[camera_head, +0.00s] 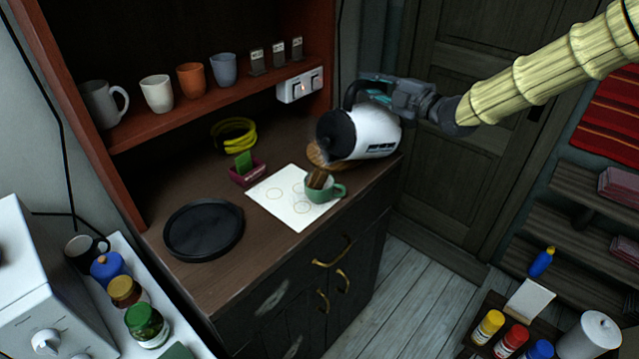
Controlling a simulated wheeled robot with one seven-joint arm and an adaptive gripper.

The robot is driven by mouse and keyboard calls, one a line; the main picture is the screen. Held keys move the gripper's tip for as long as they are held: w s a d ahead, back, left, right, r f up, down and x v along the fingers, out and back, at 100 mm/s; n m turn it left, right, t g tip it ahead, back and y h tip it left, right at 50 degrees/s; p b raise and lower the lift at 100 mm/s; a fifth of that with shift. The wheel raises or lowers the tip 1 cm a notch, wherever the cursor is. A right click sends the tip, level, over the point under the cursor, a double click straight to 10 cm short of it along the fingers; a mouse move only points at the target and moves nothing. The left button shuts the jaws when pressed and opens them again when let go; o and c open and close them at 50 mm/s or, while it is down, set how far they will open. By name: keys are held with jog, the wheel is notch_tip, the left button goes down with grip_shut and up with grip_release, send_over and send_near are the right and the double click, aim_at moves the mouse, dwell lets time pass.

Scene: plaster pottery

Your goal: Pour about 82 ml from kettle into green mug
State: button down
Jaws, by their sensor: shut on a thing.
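The white kettle (362,132) with a black lid is tilted, its lid end pointing down and to the left. My gripper (375,92) is shut on the kettle's black handle and holds it over the right end of the wooden counter. The green mug (328,194) stands upright on a white paper sheet (280,212), just below and left of the kettle. Something brown shows in the mug's mouth; I cannot tell whether it is liquid. I cannot clearly make out the spout or a stream.
A round wooden mat (322,155) lies partly behind the kettle. A black round tray (204,229), a pink holder with a green item (247,170) and a yellow coil (233,133) are on the counter. Several cups stand on the shelf (205,100) above. The counter's front edge is close to the mug.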

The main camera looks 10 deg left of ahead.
aim_at(367, 82)
jog(key=shift+s+a+r+n+b, duration=0.45)
jog(key=shift+s+a+b, duration=0.15)
jog(key=shift+b, duration=0.2)
jog(key=shift+s+a+r+n+b, duration=0.35)
jog(key=shift+s+a+r+b, duration=0.15)
jog(key=shift+s+b, duration=0.25)
jog(key=shift+s+a+r+b, duration=0.25)
jog(key=shift+s+b, duration=0.05)
jog(key=shift+b, duration=0.15)
jog(key=shift+w+d+r+n, duration=0.1)
jog(key=shift+n, duration=0.2)
jog(key=shift+s+a+r+n+b, duration=0.35)
jog(key=shift+s+b, duration=0.1)
jog(key=shift+b, duration=0.3)
dwell(0.9)
